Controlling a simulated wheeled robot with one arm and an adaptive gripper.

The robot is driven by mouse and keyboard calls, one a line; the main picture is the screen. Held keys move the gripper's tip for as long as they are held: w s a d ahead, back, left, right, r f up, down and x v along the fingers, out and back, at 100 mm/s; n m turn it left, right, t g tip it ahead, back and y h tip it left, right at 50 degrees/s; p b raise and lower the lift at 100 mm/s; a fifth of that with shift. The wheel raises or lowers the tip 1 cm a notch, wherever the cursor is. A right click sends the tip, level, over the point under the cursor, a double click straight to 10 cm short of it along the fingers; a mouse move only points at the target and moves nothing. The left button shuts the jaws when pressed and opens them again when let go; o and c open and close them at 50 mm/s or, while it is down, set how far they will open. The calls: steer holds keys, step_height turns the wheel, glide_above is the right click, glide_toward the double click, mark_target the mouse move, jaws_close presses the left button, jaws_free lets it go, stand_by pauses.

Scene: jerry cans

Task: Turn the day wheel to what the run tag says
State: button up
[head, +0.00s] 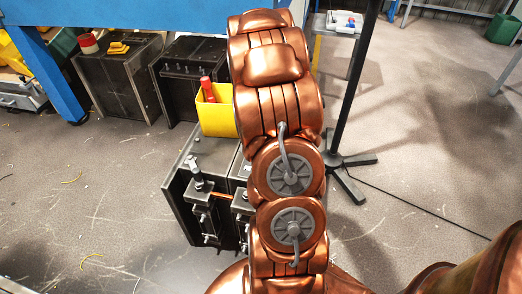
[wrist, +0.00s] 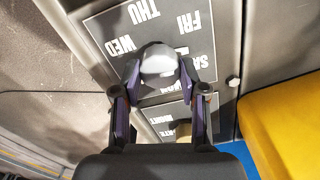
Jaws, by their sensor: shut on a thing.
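The day wheel's dark dial (wrist: 105,28) fills the upper middle of the wrist view, with white letters reading WED, THU, FRI and part of SAT, tilted or upside down. A pale round knob (wrist: 158,62) stands at its middle. My gripper (wrist: 161,78) is shut on this knob, a finger on each side. The fingers and knob hide the lower dial and any pointer. A second dark plate (wrist: 165,112) with white lettering lies below, mostly covered; I cannot read it or tell whether it is the run tag. In the head view my arm hides the gripper and wheel.
A yellow surface (wrist: 285,120) is close to the right of my gripper. In the head view, a yellow bin (head: 214,118) with a red item, dark boxes (head: 120,80), a blue bench (head: 130,15) and a black stand (head: 345,110) surround my arm. Open floor lies left.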

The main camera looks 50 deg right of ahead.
steer(key=m+p, duration=0.3)
steer(key=m, duration=0.1)
steer(key=shift+r+m, duration=0.1)
steer(key=shift+m, duration=0.6)
steer(key=o, duration=1.1)
steer(key=shift+o, duration=0.2)
step_height(320, 180, up, 12)
stand_by(0.3)
